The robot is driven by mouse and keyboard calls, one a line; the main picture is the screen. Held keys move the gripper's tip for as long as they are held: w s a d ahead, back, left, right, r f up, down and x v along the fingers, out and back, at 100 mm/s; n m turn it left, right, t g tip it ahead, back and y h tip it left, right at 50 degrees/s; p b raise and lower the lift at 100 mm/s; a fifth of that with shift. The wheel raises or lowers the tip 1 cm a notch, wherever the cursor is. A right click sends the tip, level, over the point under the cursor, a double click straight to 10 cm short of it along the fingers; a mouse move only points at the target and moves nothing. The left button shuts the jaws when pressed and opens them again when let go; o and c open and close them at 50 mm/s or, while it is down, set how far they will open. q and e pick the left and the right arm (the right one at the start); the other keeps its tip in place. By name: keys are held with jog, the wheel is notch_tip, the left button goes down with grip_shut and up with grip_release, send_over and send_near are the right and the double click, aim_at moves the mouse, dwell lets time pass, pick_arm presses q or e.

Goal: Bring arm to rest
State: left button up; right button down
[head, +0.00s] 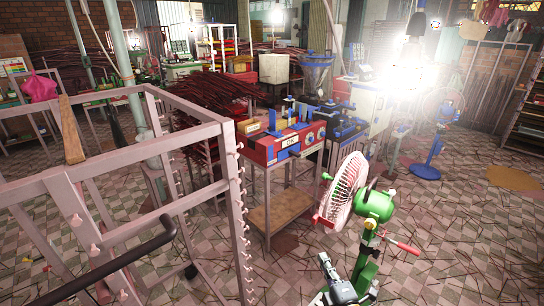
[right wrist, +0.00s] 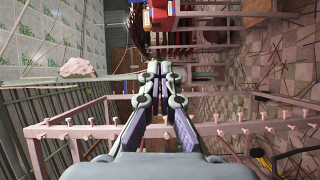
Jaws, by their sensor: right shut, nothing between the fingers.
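My right gripper (head: 326,264) is at the bottom of the head view, just right of centre, in front of a green fan. In the right wrist view the fingers of this gripper (right wrist: 160,70) are together at the tips, with nothing between them. It hangs in free air and touches nothing that I can see. My left gripper is not in view.
A pink metal rack with pegs (head: 228,165) fills the left foreground. The green fan (head: 375,205) stands close to my right gripper. A red extruder machine (head: 285,145) sits on a table behind. A blue fan (head: 427,171) stands farther right. Open floor (head: 450,250) lies right.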

jog(key=s+d+f+m+g+h, duration=0.1)
jog(key=s+d+m+g+h, duration=0.5)
jog(key=d+m, duration=0.5)
jog(key=s+a+f+m+g+y, duration=0.2)
jog(key=s+a+m+g, duration=0.15)
jog(key=s, duration=0.45)
jog(key=s+a+f+m+g+y, duration=0.1)
jog(key=s+a+f+m+g, duration=0.2)
jog(key=s, duration=0.4)
jog(key=s+d+f+g+p, duration=0.1)
jog(key=s+f+p, duration=0.1)
jog(key=f, duration=1)
jog(key=s+d+f+g+p, duration=0.2)
jog(key=f, duration=1)
jog(key=s+f+p, duration=0.1)
jog(key=s+f, duration=0.4)
jog(key=s, duration=0.3)
jog(key=s+f+p, duration=0.1)
jog(key=s+f, duration=0.5)
jog(key=s, duration=0.3)
jog(key=shift+d+m+g+p, duration=0.2)
jog(key=shift+m+g+p, duration=0.2)
jog(key=shift+m+g, duration=0.05)
